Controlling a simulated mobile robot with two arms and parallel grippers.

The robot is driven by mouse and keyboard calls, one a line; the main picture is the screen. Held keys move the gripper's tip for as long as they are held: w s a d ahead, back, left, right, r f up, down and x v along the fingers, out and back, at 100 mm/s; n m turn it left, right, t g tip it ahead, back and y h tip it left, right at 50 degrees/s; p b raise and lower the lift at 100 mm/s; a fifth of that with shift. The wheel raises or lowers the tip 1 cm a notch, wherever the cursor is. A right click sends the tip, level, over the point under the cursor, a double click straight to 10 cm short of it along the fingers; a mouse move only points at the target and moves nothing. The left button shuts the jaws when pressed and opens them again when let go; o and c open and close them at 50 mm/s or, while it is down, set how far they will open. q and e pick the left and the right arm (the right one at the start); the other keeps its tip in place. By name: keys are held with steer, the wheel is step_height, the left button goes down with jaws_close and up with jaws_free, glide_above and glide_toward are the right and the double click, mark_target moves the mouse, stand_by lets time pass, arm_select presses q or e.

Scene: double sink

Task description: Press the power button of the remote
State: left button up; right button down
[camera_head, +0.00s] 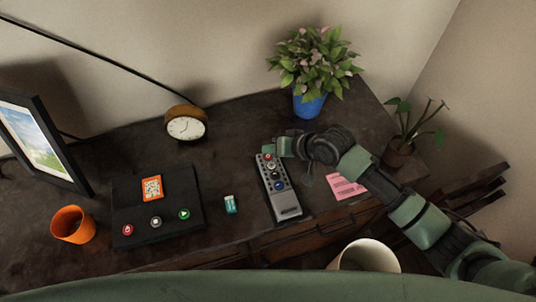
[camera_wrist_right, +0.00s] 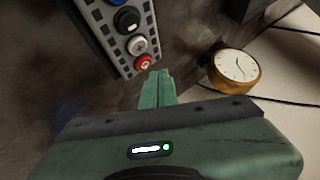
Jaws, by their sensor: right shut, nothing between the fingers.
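The remote (camera_head: 280,187) lies on the dark dresser top, grey with dark button rows. Its red power button (camera_head: 267,156) is at the far end, nearest my right gripper. In the right wrist view the red power button (camera_wrist_right: 144,62) is at the near end of the remote (camera_wrist_right: 117,30). My right gripper (camera_head: 272,147) is shut and empty. In the right wrist view its fingertips (camera_wrist_right: 158,76) are just to the right of and below the red button. I cannot tell whether they touch it. My left gripper is not in view.
A clock (camera_head: 186,123) stands behind; a blue-potted plant (camera_head: 308,103) is at the back right. A pink note (camera_head: 346,187) lies right of the remote. A black box (camera_head: 157,205) with buttons, an orange cup (camera_head: 73,224) and a small teal-and-white item (camera_head: 231,204) are left.

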mark_target(271, 158)
steer(key=shift+f, duration=0.15)
stand_by(0.7)
steer(key=shift+f, duration=0.25)
steer(key=shift+f, duration=0.5)
stand_by(0.8)
steer(key=shift+r+p, duration=0.9)
steer(key=shift+p, duration=0.05)
step_height(271, 158, up, 5)
steer(key=p, duration=0.5)
steer(key=shift+r, duration=0.1)
